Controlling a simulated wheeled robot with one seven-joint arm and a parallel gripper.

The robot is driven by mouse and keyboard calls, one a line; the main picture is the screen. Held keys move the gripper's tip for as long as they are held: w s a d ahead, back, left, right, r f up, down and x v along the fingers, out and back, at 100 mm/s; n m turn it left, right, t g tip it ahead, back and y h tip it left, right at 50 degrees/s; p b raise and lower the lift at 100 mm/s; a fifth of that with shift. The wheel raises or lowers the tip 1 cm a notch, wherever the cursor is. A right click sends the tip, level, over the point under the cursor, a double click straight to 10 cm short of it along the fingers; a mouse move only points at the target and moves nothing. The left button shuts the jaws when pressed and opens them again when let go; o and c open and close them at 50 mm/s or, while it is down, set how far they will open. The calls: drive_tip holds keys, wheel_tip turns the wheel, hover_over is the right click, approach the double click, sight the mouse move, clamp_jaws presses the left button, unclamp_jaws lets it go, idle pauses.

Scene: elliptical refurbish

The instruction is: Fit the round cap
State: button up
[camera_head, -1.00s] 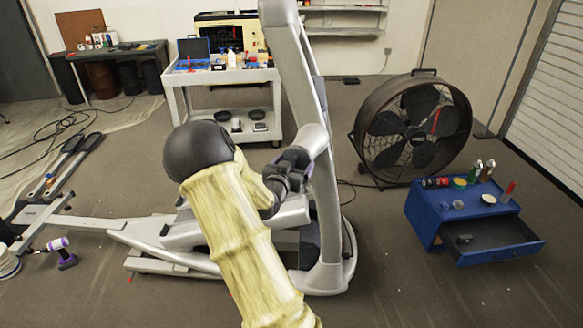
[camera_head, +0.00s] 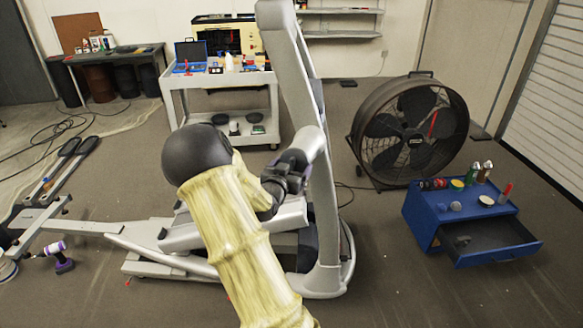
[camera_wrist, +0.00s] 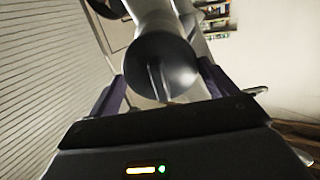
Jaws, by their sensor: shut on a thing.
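The grey elliptical machine (camera_head: 285,65) stands in the middle of the head view, with its upright post leaning up and left. My gripper (camera_head: 295,165) is beside the post, at the joint where a rounded grey arm meets it. In the wrist view, my gripper (camera_wrist: 162,92) has a purple finger on each side of a dark round cap (camera_wrist: 180,72) with a raised ridge across its face. My gripper is shut on the cap. A grey rounded part of the machine is right behind the cap. Whether the cap touches or sits in it cannot be told.
A blue drawer box (camera_head: 430,222) with its drawer open stands at right, with small items on top. A large black fan (camera_head: 360,135) is behind it. A white cart (camera_head: 175,85) stands behind the machine. A purple drill (camera_head: 62,262) lies at left.

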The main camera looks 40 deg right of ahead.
drive_tip(key=shift+w+d, duration=0.3)
drive_tip(key=shift+d, duration=0.15)
idle(0.7)
drive_tip(key=o, duration=0.8)
drive_tip(key=shift+d+f, duration=0.1)
drive_tip(key=shift+o, duration=0.2)
drive_tip(key=b+v, duration=0.3)
drive_tip(key=v, duration=1.4)
drive_tip(key=shift+a, duration=0.25)
